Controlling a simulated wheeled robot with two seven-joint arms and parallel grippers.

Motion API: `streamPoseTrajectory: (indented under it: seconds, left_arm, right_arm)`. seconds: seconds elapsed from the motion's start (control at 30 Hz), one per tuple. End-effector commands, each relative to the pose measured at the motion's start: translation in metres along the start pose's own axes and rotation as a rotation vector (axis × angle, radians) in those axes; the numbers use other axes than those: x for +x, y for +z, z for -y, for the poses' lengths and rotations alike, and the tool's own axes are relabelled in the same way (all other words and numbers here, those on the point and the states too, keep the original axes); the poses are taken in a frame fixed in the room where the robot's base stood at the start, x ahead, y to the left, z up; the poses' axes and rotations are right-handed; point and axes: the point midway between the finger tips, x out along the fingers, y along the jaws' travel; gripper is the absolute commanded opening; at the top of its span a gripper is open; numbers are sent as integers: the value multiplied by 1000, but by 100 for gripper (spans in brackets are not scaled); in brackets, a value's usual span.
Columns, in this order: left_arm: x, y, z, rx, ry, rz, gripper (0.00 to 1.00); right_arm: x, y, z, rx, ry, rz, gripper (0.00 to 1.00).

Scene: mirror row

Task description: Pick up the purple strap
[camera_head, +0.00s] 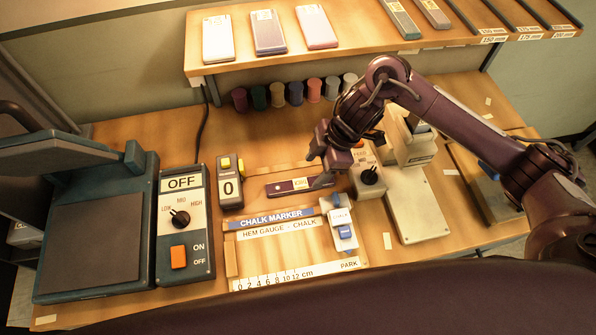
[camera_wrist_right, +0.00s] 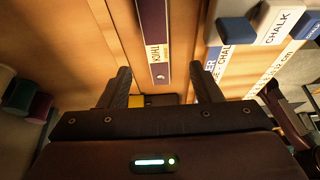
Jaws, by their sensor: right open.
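The purple strap (camera_head: 288,188) is a flat, dark purple strip with a small pale label, lying on the wooden table near the middle of the head view. It also shows in the right wrist view (camera_wrist_right: 153,30), running up from between the finger ends to the top edge. My right gripper (camera_head: 322,172) is above the strap's right end, which it partly hides in the head view. In the right wrist view its two fingers (camera_wrist_right: 160,76) are apart, one on each side of the strap's line, with nothing gripped. My left gripper is not in view.
A grey counter box (camera_head: 229,192) stands left of the strap, and a dial box (camera_head: 368,178) close to its right. The chalk marker gauge (camera_head: 277,227) lies in front. Several thread spools (camera_head: 277,95) stand behind, under a raised shelf (camera_head: 350,52). A heat press (camera_head: 95,230) is far left.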

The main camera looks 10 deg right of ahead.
Motion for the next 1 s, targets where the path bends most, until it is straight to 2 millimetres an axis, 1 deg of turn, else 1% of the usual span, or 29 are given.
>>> streamPoseTrajectory:
  seconds: [0.03,0.17,0.33,0.43,0.6,0.73,0.77,1.0]
  left_arm:
    - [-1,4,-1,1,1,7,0]
    - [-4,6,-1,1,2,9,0]
    - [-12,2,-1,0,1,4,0]
    - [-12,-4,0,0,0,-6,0]
    - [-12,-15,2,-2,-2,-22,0]
    - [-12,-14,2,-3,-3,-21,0]
    - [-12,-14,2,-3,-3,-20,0]
    - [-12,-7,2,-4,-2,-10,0]
  right_arm:
    - [6,0,1,2,-3,-1,58]
    - [20,-1,-1,3,-3,0,58]
    - [45,-2,-6,4,-3,1,58]
    - [58,-1,-6,2,-3,0,58]
    - [66,-1,-6,0,0,1,58]
    - [66,0,-6,0,0,1,58]
    - [65,0,-6,0,0,1,57]
    - [65,0,-7,1,0,1,25]
